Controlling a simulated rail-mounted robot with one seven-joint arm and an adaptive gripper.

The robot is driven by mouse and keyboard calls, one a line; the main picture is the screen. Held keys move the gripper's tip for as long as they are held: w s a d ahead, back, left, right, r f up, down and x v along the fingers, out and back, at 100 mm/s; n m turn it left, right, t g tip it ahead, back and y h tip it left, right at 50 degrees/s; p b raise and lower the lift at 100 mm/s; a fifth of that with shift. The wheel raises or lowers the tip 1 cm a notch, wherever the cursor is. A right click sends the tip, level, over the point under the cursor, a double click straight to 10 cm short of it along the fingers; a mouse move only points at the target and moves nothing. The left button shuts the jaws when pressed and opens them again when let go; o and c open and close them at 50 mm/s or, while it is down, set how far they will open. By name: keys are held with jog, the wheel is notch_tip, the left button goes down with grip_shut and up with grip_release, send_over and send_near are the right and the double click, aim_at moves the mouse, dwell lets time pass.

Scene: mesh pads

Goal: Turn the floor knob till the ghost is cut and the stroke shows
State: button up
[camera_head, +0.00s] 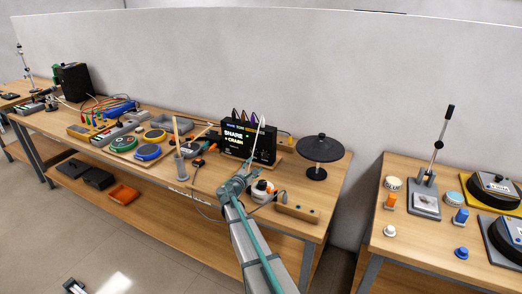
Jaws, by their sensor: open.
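The black drum module (236,142) stands on the wooden bench, its lit screen reading what looks like SNARE + CRASH in white and yellow. The floor knob is too small to make out; my arm crosses in front of the module's right part. My gripper (261,124) looks to be at the end of the thin pale link before the module; it is small, open, and nothing shows between its fingers. I cannot tell whether it touches the module.
A dark round pad on a stand (320,148) is right of the module. A white and orange item (263,189) and a wooden block (297,212) lie near the front edge. Green and blue ringed pads (148,152) are left. The right bench (410,258) holds a lever (438,140).

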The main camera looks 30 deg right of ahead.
aim_at(263, 157)
jog(key=shift+w+d+f, duration=0.1)
jog(key=shift+d, duration=0.1)
jog(key=p+x, duration=0.2)
jog(key=x, duration=0.4)
jog(key=shift+w, duration=0.15)
jog(key=shift+w+d, duration=0.2)
jog(key=shift+d, duration=0.25)
jog(key=shift+c, duration=0.2)
grip_shut()
jog(key=shift+f, duration=0.1)
